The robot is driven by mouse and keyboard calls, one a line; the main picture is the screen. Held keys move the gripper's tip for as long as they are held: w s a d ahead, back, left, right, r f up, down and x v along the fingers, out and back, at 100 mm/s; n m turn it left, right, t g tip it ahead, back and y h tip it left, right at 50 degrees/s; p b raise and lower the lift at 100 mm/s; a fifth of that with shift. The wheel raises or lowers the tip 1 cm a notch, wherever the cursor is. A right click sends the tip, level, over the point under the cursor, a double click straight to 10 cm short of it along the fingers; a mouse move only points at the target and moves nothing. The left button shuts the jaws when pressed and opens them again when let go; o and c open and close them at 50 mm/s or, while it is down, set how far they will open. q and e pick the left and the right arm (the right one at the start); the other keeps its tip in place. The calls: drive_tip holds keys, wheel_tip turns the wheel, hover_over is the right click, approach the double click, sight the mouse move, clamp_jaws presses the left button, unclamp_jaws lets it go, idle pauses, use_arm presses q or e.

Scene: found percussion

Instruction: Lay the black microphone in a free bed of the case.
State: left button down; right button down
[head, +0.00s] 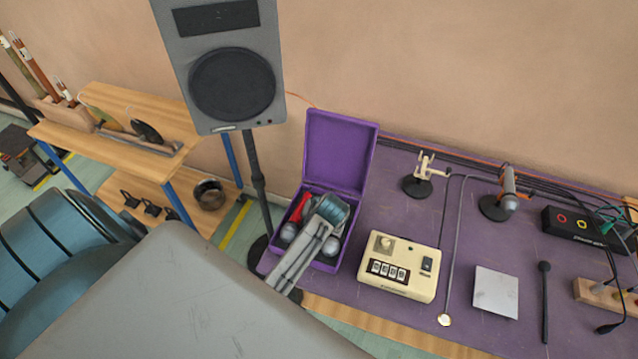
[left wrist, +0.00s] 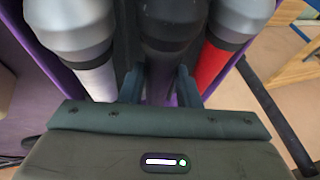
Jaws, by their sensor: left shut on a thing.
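The open purple case (head: 340,150) stands at the left end of the table, its lid raised at the back. My left gripper reaches into it; in the left wrist view its fingers (left wrist: 159,84) are shut on the black microphone (left wrist: 172,28), around its handle. The black microphone lies between a white-handled microphone (left wrist: 75,25) and a red-handled microphone (left wrist: 228,25), both with silver heads. I cannot tell whether it touches the bed. In the head view my arm hides it, while the red handle (head: 299,207) shows at the left. My right gripper is not in view.
A cream box with dials (head: 398,265) stands just right of the case. A speaker on a stand (head: 232,85) rises at the case's left. Small stands (head: 418,184), a pale square plate (head: 496,291) and a thin black stick (head: 545,300) are farther right.

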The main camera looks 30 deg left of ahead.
use_arm(q)
drive_tip(key=c, duration=1)
unclamp_jaws()
drive_tip(key=shift+s+a, duration=0.1)
drive_tip(key=shift+f, duration=0.1)
drive_tip(key=shift+d, duration=0.2)
drive_tip(key=shift+r, duration=0.3)
drive_tip(key=b+v, duration=0.2)
drive_tip(key=v, duration=0.8)
drive_tip(key=shift+r+b, duration=0.25)
drive_tip(key=shift+b, duration=0.1)
drive_tip(key=shift+a, duration=0.1)
